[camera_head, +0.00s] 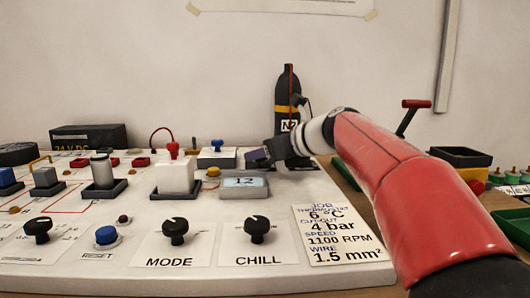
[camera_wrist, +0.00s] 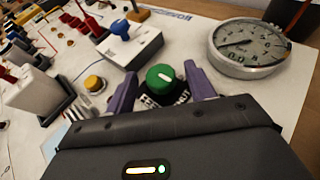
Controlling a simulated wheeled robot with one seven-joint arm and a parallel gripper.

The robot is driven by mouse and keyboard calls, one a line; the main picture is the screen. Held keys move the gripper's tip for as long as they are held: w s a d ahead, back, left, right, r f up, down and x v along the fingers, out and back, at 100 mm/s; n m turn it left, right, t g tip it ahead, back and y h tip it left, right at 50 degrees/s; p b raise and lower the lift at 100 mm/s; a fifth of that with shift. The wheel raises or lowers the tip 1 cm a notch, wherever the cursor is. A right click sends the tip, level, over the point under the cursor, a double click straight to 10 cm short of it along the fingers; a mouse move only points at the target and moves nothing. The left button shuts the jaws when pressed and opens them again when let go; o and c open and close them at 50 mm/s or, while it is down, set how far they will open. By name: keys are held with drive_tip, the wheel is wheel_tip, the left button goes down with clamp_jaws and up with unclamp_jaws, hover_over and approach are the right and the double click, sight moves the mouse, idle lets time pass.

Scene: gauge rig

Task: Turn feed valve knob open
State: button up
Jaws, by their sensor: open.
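In the wrist view a round green knob (camera_wrist: 161,78) with a white pointer line stands over a black label, partly hidden, whose lettering I cannot read fully. It appears to be the feed valve knob. My gripper (camera_wrist: 161,88) is open, with one purple finger on the left of the knob and one on the right. Gaps show between fingers and knob; I cannot tell whether either touches it. In the head view my gripper (camera_head: 258,156) is low over the panel's back edge, and the green knob is not visible there.
A round dial gauge (camera_wrist: 248,46) is right of the knob. A white block with a blue handle (camera_wrist: 130,43) and a yellow button (camera_wrist: 94,82) are to its left.

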drive_tip(key=c, duration=1)
drive_tip(key=shift+o, duration=0.2)
drive_tip(key=n+g+p, duration=0.1)
drive_tip(key=p, duration=0.1)
drive_tip(key=n+y+p, duration=0.1)
drive_tip(key=shift+w+d+r+g+y+p, duration=0.2)
drive_tip(key=shift+r+g+y+p, duration=0.1)
drive_tip(key=shift+r+g+p, duration=0.1)
drive_tip(key=shift+w+f+n+g+y+p, duration=0.15)
drive_tip(key=shift+n+g+y+p, duration=0.35)
drive_tip(key=shift+n+g+p, duration=0.35)
drive_tip(key=shift+f+n+g+y, duration=0.2)
drive_tip(key=shift+n+g+y, duration=0.1)
drive_tip(key=shift+n+g, duration=0.15)
drive_tip(key=o, duration=1)
drive_tip(key=shift+c, duration=0.2)
